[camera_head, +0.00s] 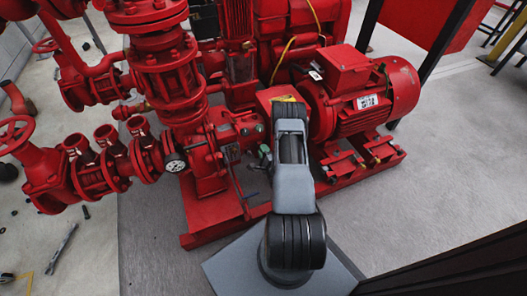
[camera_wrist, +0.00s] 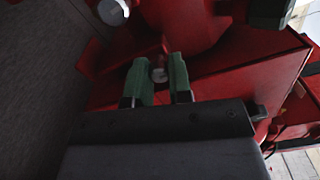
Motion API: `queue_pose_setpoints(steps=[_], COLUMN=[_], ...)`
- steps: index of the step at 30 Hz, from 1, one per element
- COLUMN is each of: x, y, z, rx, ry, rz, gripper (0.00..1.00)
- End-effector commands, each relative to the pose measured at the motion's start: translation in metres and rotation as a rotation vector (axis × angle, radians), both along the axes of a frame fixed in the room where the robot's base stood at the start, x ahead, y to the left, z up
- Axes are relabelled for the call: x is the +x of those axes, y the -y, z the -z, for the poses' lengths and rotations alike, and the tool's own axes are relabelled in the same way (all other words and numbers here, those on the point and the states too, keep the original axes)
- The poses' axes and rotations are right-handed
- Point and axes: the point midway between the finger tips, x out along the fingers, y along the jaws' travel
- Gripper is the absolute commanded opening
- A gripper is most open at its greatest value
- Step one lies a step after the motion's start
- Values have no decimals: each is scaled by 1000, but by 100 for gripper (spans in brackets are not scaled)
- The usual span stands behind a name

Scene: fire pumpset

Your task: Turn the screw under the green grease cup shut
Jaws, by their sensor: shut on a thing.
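In the wrist view, my gripper (camera_wrist: 157,82) has two green fingers, closed on a small grey metal screw (camera_wrist: 158,72) between their tips. The screw sits against the red pump housing (camera_wrist: 215,75). A dark green-black cylinder (camera_wrist: 270,12) at the top right edge may be the green grease cup, but it is cut off and I cannot be sure. In the head view, my gripper (camera_head: 264,152) is at the red pump body, left of my arm. The screw is too small to make out there.
A silver round fitting (camera_wrist: 113,12) is up and left of the fingers. In the head view, a red motor (camera_head: 350,95) stands right of my arm. A pressure gauge (camera_head: 175,163) and red valves (camera_head: 85,165) are left. Grey floor (camera_head: 440,180) is free at right.

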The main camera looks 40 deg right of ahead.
Motion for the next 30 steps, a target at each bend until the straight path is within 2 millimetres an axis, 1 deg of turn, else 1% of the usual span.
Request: queue_pose_setpoints(steps=[12,13,20,27,30], x=[-1,-1,-1,-1,-6], y=[0,0,0,0,-1], z=[1,1,1,0,0], rx=[8,8,6,5,6], ry=[-3,-3,-1,0,-1], rz=[3,3,0,1,1], gripper=[0,22,44,45,45])
